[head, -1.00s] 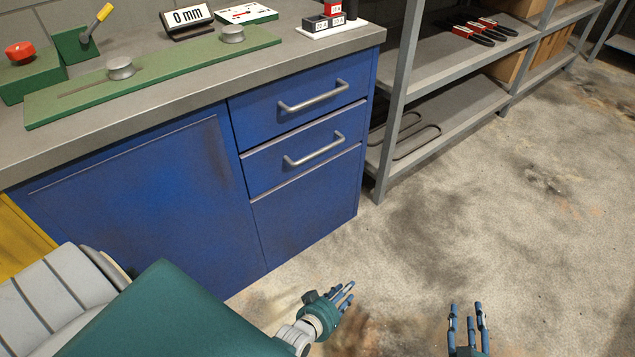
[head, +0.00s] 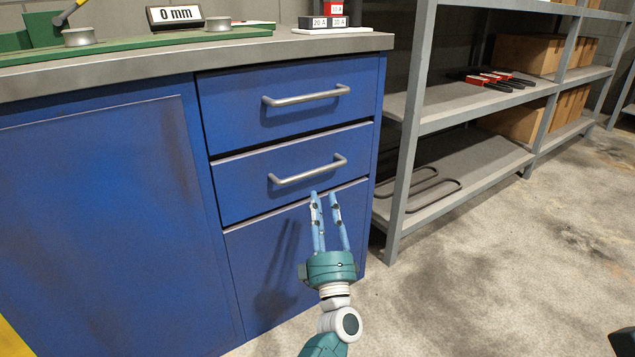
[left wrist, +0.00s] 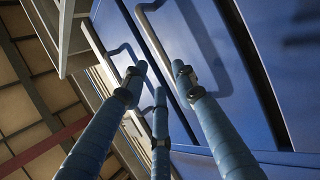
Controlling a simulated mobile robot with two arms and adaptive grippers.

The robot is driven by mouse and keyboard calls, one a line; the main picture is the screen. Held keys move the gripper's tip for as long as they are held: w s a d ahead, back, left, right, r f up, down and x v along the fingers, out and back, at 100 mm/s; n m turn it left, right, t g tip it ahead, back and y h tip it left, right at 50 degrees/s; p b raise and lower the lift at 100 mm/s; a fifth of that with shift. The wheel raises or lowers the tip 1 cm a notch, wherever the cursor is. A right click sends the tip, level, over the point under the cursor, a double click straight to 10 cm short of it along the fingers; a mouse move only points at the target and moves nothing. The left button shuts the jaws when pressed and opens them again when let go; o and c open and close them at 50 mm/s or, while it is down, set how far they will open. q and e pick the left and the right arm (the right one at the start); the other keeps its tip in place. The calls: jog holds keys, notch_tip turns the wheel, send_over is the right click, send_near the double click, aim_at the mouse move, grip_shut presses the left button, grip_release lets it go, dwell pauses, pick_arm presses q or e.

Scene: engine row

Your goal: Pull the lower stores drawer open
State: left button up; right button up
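The lower stores drawer (head: 245,187) is a blue front in the bench cabinet, flush and closed, with a grey bar handle (head: 308,171). The upper drawer (head: 235,112) above it is also closed, with its own bar handle (head: 305,96). My left gripper (head: 323,194) is open and empty, its blue fingers pointing up just below and in front of the lower handle, apparently not touching it. In the left wrist view the spread fingers (left wrist: 160,85) point toward the blue fronts and a metal handle (left wrist: 158,45). My right gripper is not recognisable in any current view.
The grey worktop (head: 140,68) overhangs the drawers and bears a gauge reading 0 mm (head: 174,17). A metal shelf rack (head: 403,150) stands close on the right, holding boxes and tools. The concrete floor (head: 500,270) in front of the rack is clear.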

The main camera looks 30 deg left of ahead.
aim_at(318, 173)
pick_arm(q)
jog(key=b+x, duration=0.2)
jog(key=x, duration=0.8)
jog(key=shift+b, duration=0.35)
grip_shut()
